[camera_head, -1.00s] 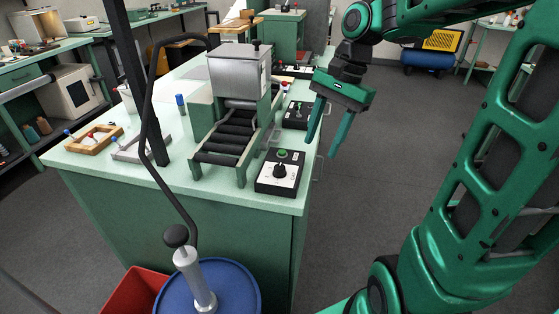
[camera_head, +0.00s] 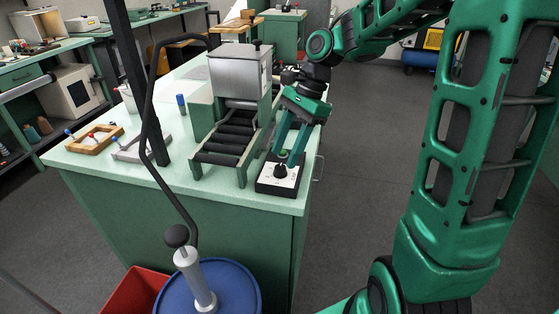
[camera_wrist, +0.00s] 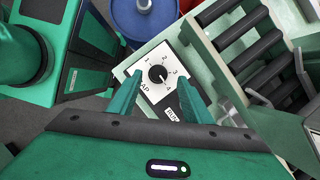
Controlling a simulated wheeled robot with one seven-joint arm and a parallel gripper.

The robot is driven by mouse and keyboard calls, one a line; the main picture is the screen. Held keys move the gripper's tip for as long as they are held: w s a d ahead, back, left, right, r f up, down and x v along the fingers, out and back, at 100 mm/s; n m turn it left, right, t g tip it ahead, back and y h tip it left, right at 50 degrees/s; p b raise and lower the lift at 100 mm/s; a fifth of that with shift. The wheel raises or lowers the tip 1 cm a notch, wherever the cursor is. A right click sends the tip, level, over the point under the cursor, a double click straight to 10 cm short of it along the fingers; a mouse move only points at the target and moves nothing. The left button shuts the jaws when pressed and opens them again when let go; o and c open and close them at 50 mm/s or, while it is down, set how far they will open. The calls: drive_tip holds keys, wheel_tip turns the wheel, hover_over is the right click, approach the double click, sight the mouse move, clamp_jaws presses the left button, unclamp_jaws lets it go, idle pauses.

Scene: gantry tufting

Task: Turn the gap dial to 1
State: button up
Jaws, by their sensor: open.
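The gap dial (camera_head: 281,172) is a black round knob on a white plate on a small black box at the table's front right corner. In the wrist view the dial (camera_wrist: 158,74) shows with the numbers 1 to 4 around it and a partly covered label. A small light mark on the knob seems to face the 4 side, but it is too small to be sure. My gripper (camera_head: 286,158) is open just above and behind the dial. In the wrist view its fingers (camera_wrist: 158,82) lie on either side of the knob, with nothing held; contact cannot be told.
A roller machine (camera_head: 228,140) with a grey hopper stands left of the dial box, close to my gripper. More control boxes sit behind, partly hidden by my gripper. A black bent bar and post rise at the left. A blue drum (camera_head: 235,290) stands below the table front.

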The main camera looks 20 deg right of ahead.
sight(280, 166)
drive_tip(key=shift+x, duration=1.7)
drive_tip(key=c, duration=1)
drive_tip(key=shift+c, duration=0.2)
